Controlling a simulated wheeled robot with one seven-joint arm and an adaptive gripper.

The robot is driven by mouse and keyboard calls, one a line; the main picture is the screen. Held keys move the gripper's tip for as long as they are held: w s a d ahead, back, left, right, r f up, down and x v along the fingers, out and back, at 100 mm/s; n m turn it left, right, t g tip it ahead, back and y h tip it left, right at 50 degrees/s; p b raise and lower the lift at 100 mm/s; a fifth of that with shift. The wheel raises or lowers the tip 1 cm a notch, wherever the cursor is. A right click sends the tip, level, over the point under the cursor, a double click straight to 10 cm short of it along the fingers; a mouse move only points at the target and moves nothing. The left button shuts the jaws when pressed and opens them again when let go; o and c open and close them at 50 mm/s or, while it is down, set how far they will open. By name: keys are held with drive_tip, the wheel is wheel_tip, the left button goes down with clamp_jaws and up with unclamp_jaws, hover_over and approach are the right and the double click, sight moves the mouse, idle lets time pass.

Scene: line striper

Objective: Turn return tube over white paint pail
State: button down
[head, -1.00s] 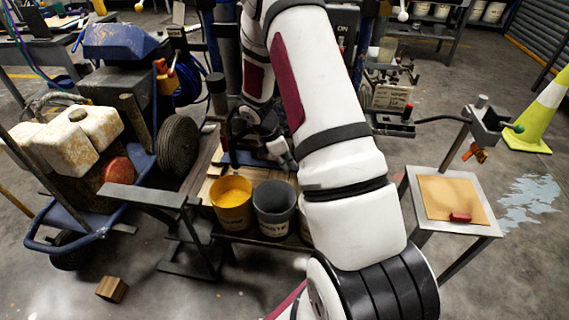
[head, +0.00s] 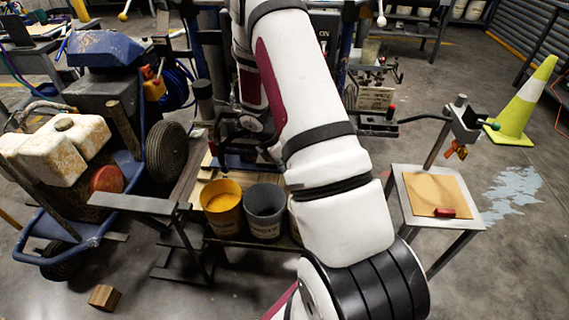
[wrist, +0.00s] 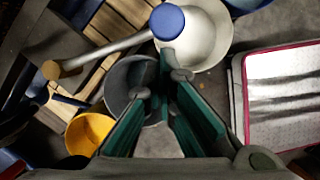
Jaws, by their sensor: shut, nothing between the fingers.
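The white paint pail (wrist: 208,48) shows in the wrist view, top centre, with pale paint inside. The return tube (wrist: 105,54) is a metal tube running from a tan round fitting (wrist: 50,70) at the left to a blue round end (wrist: 167,22). The blue end overlaps the left side of the white pail in this view; its height cannot be told. My gripper (wrist: 162,84) has green fingers, shut and empty, just below the blue end in the picture and apart from it. In the head view my arm hides the white pail's area.
The striper cart (head: 100,150) stands at the left. A small table (head: 410,217) with a tan board is at the right, with a cone (head: 522,105) behind it.

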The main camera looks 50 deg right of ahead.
drive_tip(key=w+a+r+p, duration=0.2)
drive_tip(key=a+r, duration=0.5)
drive_tip(key=r, duration=0.3)
drive_tip(key=s+a+r+m+t+p, duration=0.1)
drive_tip(key=s+a+r+m, duration=0.2)
drive_tip(key=r, duration=0.5)
drive_tip(key=s+a+r+m+p, duration=0.15)
drive_tip(key=s+a+r, duration=0.25)
drive_tip(key=r, duration=0.4)
drive_tip(key=s+a+r+m+t+p, duration=0.1)
drive_tip(key=s+a+r+m, duration=0.25)
drive_tip(key=r, duration=0.35)
drive_tip(key=s+a+r+m+t+y+p, duration=0.1)
drive_tip(key=s+a+r+m, duration=0.3)
drive_tip(key=s, duration=0.5)
drive_tip(key=s+a+r+m+t+y+p, duration=0.2)
drive_tip(key=s+a+r+m+y, duration=0.1)
drive_tip(key=s+a+r, duration=0.4)
drive_tip(key=shift+s+a+r+m, duration=0.15)
drive_tip(key=shift+s+a+m, duration=0.35)
drive_tip(key=shift+s, duration=0.55)
drive_tip(key=shift+d, duration=0.1)
